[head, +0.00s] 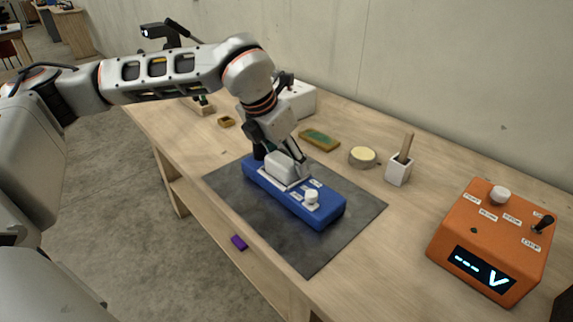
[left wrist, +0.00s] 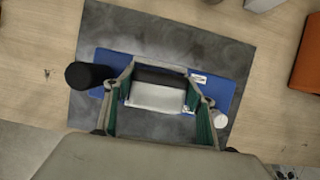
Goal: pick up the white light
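A white block-shaped piece (head: 281,164), which I take for the white light, sits on a blue base (head: 322,212) on a dark grey mat (head: 305,258). In the left wrist view the white piece (left wrist: 156,98) lies between my fingers, with a dark band along its far side. My left gripper (head: 284,158) points down over it, one finger beside each end. In the left wrist view the fingers of the left gripper (left wrist: 160,85) are spread to about its length; I cannot tell whether they press on it. My right gripper is not in view.
The base also carries a white knob (head: 311,197) and a black cylinder (left wrist: 86,75). An orange box with a display (head: 495,240), a white cup (head: 398,171), a round yellowish dish (head: 362,156) and a green-topped piece (head: 320,139) stand nearby.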

